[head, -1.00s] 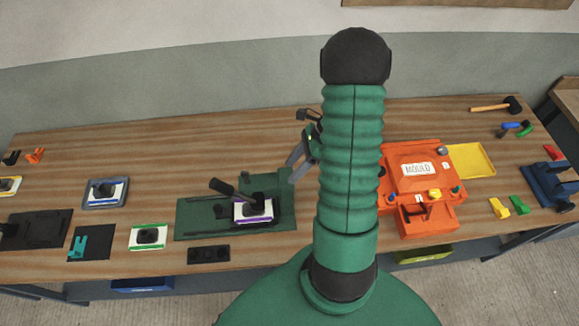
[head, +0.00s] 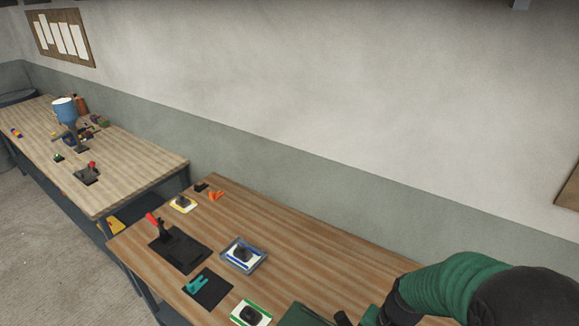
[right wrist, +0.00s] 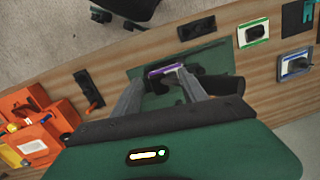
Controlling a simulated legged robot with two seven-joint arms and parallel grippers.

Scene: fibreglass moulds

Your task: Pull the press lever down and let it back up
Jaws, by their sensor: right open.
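A lever with a red handle (head: 152,219) stands tilted on a black base plate (head: 180,250) at the left end of the near bench in the head view. A green base plate (right wrist: 205,56) lies under my right gripper (right wrist: 161,78) in the right wrist view. On it sit a purple-edged block (right wrist: 164,70) and a dark handle-like part (right wrist: 222,86). My right gripper is open, with its fingers near the block; I cannot tell whether they touch it. Which lever is the press lever is not marked. My left gripper is not in view.
A blue-edged tray (head: 243,255), teal part (head: 197,284) and green-edged block (head: 250,313) lie on the near bench. An orange mould station (right wrist: 35,140) shows in the right wrist view. A second bench (head: 135,170) at left holds a red-knobbed device (head: 90,170) and a blue-topped machine (head: 65,110).

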